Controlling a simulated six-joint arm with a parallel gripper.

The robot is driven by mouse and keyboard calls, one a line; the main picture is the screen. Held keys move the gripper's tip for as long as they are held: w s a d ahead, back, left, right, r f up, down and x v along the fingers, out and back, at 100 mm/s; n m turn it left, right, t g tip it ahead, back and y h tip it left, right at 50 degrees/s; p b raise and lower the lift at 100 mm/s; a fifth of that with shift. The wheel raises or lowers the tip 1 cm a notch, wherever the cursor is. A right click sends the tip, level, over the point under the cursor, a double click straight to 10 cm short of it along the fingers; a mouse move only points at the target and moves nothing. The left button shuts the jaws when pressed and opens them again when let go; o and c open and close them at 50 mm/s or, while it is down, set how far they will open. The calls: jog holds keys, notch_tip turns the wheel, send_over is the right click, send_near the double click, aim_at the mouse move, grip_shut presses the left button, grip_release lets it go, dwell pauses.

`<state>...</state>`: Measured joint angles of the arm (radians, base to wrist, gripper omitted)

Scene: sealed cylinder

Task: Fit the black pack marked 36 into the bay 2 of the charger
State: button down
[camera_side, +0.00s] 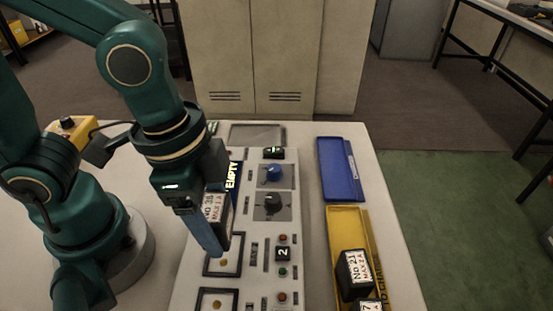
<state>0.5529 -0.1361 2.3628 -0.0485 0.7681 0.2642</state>
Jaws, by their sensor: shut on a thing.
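The black pack marked 36 (219,208) has a white label facing the camera. My gripper (212,236) is shut on it and holds it upright over the left part of the charger. The charger (262,228) is a long pale panel with knobs, lamps and square dark-framed bays. Bay 2 (232,262), beside the "2" plate (283,253), looks empty, with a brass-coloured spot on its floor. The pack and finger hide its upper edge from this view. I cannot tell the gap between the pack's underside and the charger.
A yellow tray (345,219) at the right holds a black pack marked 21 (354,268) and another partly cut off by the frame. An empty blue tray (340,168) lies behind it. Another bay (203,303) lies nearer the camera. An "EMPTY" sign (232,175) stands behind my gripper.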

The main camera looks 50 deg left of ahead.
aim_at(222, 240)
jog(key=shift+d+f, duration=0.15)
jog(key=shift+f, duration=1.95)
jog(key=shift+f, duration=0.1)
jog(key=shift+f, duration=0.15)
grip_release()
jog(key=shift+f, duration=0.1)
